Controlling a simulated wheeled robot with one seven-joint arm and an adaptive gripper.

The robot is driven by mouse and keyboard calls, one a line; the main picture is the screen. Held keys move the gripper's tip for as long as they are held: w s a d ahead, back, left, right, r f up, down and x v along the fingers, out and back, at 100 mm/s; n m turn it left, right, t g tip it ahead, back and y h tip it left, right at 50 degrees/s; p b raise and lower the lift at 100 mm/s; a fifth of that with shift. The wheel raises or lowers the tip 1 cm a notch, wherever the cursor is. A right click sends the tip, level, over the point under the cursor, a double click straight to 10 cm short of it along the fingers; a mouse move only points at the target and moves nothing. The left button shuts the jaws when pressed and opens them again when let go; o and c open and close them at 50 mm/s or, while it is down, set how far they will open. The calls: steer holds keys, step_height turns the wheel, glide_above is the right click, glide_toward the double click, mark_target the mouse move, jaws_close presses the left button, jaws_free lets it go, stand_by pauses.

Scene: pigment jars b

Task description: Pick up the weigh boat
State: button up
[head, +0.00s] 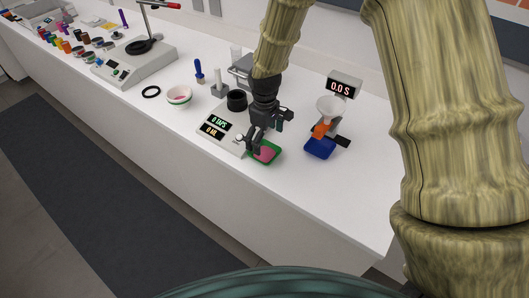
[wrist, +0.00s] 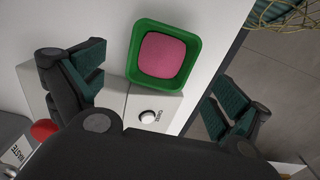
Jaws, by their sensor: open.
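The weigh boat appears to be the small green square dish (head: 277,158) with pink contents on the white bench near its front edge. In the wrist view, the green dish (wrist: 136,50) lies upright beyond my fingertips, between the lines of the two fingers. My gripper (head: 266,136) is open and empty, pointing down just over the dish and partly hiding it in the head view. Its two green-padded fingers show left and right in the wrist view. I cannot tell whether a finger touches the dish.
A white device with displays (head: 216,125) and a knob (wrist: 150,116) stands right beside the dish. A blue tray (head: 320,149) sits under a funnel (head: 330,108) to the right. A black cup (head: 237,101) and a white bowl (head: 179,97) stand left. The bench front edge is close.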

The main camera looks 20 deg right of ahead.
mark_target(265, 155)
steer(key=shift+s+f, duration=0.2)
steer(key=shift+f, duration=0.15)
steer(key=shift+w+f+p, duration=0.1)
steer(key=shift+f+p, duration=1)
steer(key=shift+f, duration=0.1)
steer(key=shift+f+p, duration=0.5)
steer(key=shift+f, duration=0.9)
steer(key=c, duration=1)
